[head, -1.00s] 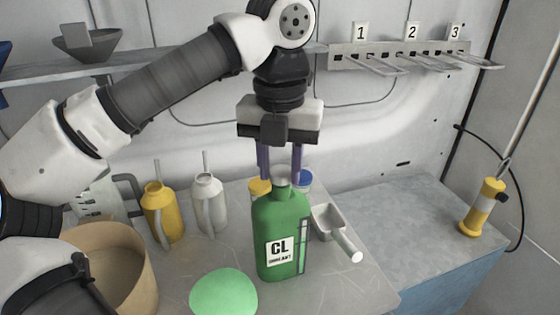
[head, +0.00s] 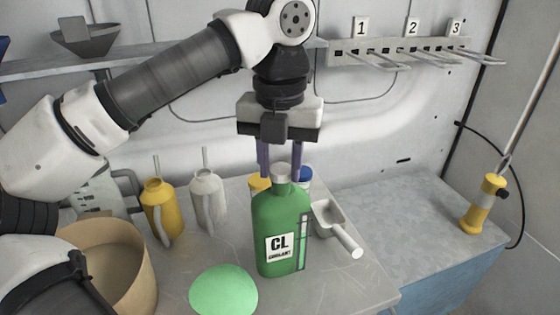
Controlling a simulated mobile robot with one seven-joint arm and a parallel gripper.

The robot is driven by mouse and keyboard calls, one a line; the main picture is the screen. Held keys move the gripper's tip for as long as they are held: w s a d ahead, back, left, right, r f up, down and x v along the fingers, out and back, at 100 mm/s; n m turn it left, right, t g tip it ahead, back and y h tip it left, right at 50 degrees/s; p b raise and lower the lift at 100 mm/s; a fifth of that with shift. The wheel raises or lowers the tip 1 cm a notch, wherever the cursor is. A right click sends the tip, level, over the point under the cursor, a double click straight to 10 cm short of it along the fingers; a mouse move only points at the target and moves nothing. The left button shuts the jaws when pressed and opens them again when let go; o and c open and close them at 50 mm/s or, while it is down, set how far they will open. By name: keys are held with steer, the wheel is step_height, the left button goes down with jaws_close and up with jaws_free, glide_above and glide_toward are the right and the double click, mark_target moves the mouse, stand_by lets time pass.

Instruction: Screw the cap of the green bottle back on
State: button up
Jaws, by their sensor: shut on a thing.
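The green bottle (head: 281,220), with a "CL coolant" label, stands upright on the grey bench. A light grey cap (head: 281,173) sits at the top of its neck, and I cannot tell how far it is threaded. My gripper (head: 280,172) points straight down above the bottle. Its two purple fingers are on the left and right of the cap, shut on it.
A light green rounded object (head: 223,291) lies in front of the bottle. A scoop (head: 334,228) lies close on its right. A yellow can (head: 161,210) and a white can (head: 208,200) stand left, near a tan bin (head: 146,262). Yellow and blue-topped items are behind. The bench's right part is clear.

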steer(key=shift+f+b, duration=0.45)
steer(key=shift+f, duration=0.15)
stand_by(0.5)
stand_by(0.3)
steer(key=m, duration=0.2)
steer(key=shift+r+m+p, duration=0.1)
steer(key=shift+m+p, duration=0.3)
steer(key=shift+w+a+m, duration=0.1)
steer(key=shift+a+m, duration=0.05)
steer(key=shift+m, duration=1.05)
steer(key=m, duration=0.2)
steer(key=shift+w+m+p, duration=0.1)
steer(key=shift+m+p, duration=0.25)
steer(key=shift+m, duration=0.05)
steer(key=shift+a+m, duration=0.1)
steer(key=shift+m, duration=1.1)
